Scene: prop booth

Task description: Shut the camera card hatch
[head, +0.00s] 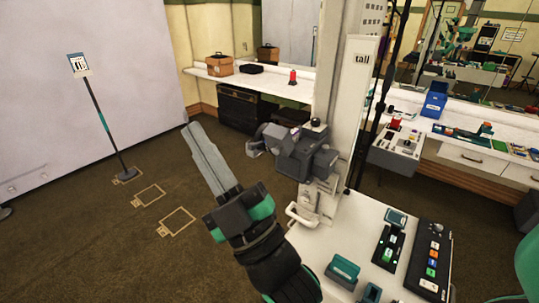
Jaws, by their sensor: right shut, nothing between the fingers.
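A dark grey camera (302,157) is mounted on the pale upright column, above the white desk. Its card hatch is too small to make out, so I cannot tell whether it stands open or shut. My right gripper (192,129) is to the left of the camera in the picture. Its long grey fingers are together, point up and left, and hold nothing. They look apart from the camera. My left gripper is not in view.
The pale column (346,90) rises behind the camera. A white handle (302,216) sticks out below it. The white desk (348,218) carries a black button panel (430,260) and teal items. Open floor lies left, with a sign stand (103,122).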

